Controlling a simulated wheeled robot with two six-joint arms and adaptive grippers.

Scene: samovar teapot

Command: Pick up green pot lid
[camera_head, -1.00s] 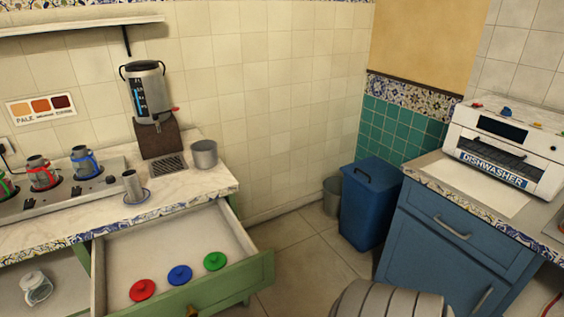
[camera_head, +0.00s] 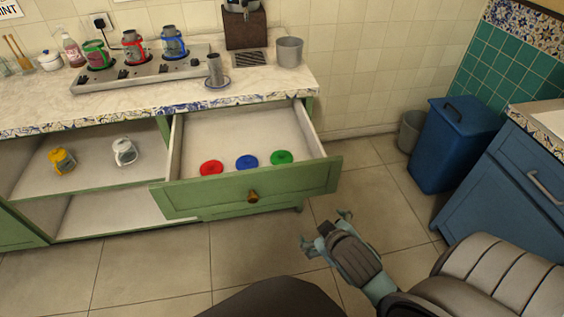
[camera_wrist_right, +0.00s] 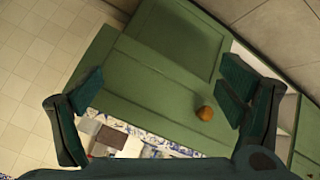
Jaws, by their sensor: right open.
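The green pot lid (camera_head: 282,157) lies flat in the open green drawer (camera_head: 300,187), at the right of a row with a blue lid (camera_head: 247,162) and a red lid (camera_head: 211,168). My right gripper (camera_head: 324,228) is open and empty, in front of the drawer's right end and apart from it. In the right wrist view my right gripper's fingers (camera_wrist_right: 160,95) are spread, with the drawer's round knob (camera_wrist_right: 205,113) and green front beyond them. No lid can be made out there. My left gripper is out of view.
The worktop (camera_head: 140,102) above bears a stove (camera_head: 150,72) with coloured pots and a metal container (camera_head: 289,52). An open shelf (camera_head: 90,178) with two small teapots is left of the drawer. A blue bin (camera_head: 455,145) stands right. Floor before the drawer is clear.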

